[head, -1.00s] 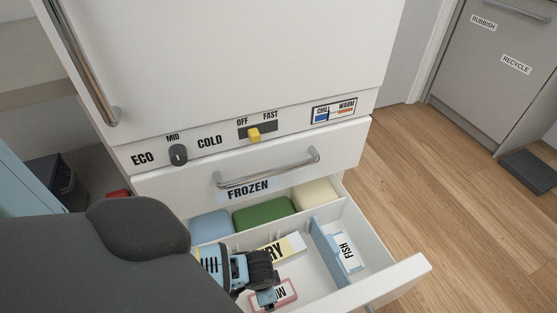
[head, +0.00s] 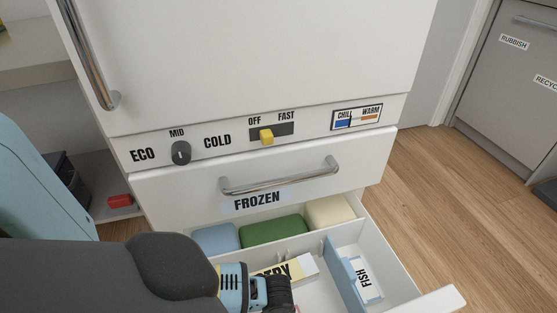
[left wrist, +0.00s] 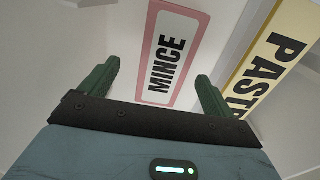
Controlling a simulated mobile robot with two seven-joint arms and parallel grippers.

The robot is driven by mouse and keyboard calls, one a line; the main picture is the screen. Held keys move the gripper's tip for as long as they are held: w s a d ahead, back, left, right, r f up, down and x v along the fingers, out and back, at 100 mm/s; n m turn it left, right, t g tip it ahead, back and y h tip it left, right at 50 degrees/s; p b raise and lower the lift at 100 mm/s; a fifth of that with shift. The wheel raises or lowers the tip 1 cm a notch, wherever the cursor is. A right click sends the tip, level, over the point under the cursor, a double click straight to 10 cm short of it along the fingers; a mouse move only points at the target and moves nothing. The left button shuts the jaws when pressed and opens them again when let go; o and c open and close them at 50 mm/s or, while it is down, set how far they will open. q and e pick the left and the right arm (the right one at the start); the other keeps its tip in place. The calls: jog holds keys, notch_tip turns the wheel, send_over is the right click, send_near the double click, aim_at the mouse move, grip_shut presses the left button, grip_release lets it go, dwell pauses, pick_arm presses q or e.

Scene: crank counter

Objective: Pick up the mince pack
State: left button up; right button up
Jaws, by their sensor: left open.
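The mince pack, white with a pink border, lies in the open drawer. In the left wrist view the mince pack (left wrist: 172,50) shows upright in the picture, beyond and between my finger tips. My left gripper (left wrist: 158,72) is open, with its two dark green fingers apart and nothing held. In the head view my left gripper (head: 268,293) is over the drawer at the bottom edge, beside the pastry pack. The mince pack is hidden or cut off there. My right gripper is not in view.
The yellow-bordered pastry pack (head: 300,268) lies close beside the mince pack. A blue divider (head: 343,272) separates the fish pack (head: 365,281). Blue, green (head: 272,231) and cream blocks fill the drawer's back. The drawer's right wall (head: 405,259) and the upper drawer handle (head: 280,178) stand near.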

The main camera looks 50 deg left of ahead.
pick_arm(q)
jog(key=shift+w+a+f+b, duration=0.15)
jog(key=shift+f+b, duration=0.8)
jog(key=shift+f, duration=0.35)
jog(key=shift+w+a+f+b, duration=0.15)
jog(key=shift+f+b, duration=0.8)
jog(key=shift+f, duration=0.35)
jog(key=shift+r, duration=0.1)
jog(key=shift+c, duration=0.4)
jog(key=c, duration=1.2)
jog(key=shift+r, duration=0.1)
notch_tip(320, 180, up, 10)
jog(key=p, duration=0.6)
jog(key=shift+w, duration=0.1)
